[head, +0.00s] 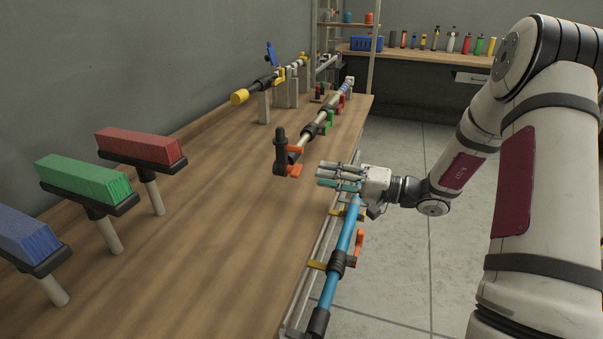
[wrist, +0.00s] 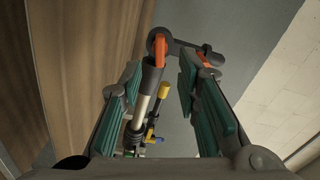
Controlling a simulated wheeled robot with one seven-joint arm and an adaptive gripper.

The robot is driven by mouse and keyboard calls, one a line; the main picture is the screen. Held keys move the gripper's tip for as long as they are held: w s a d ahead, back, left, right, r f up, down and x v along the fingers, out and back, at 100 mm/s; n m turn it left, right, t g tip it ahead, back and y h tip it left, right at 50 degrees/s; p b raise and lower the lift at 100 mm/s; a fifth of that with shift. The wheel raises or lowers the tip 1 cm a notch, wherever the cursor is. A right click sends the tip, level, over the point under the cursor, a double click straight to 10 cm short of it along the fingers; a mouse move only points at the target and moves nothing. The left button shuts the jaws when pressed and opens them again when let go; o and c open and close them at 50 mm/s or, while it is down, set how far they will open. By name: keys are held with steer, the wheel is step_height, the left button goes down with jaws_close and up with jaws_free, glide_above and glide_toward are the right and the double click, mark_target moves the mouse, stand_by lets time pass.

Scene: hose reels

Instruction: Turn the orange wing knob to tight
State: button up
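An orange wing knob (head: 295,171) shows at the black upright end fitting (head: 280,153) of a pole over the bench. In the wrist view an orange wing (wrist: 159,50) is on a round black fitting, ahead of and between my fingers. My gripper (head: 320,176) is just right of the knob in the head view, its fingers pointing left towards it. In the wrist view my gripper (wrist: 158,75) is open, with a clear gap on both sides of the orange wing and no visible contact. I cannot tell the knob's tightness.
A blue pole (head: 343,245) with another orange part (head: 360,241) runs below my gripper along the bench edge. Red (head: 140,147), green (head: 83,178) and blue (head: 25,230) brushes stand at the left. The middle of the wooden bench (head: 200,240) is clear.

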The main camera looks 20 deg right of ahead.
mark_target(300, 172)
steer(key=x, duration=0.7)
jaws_close()
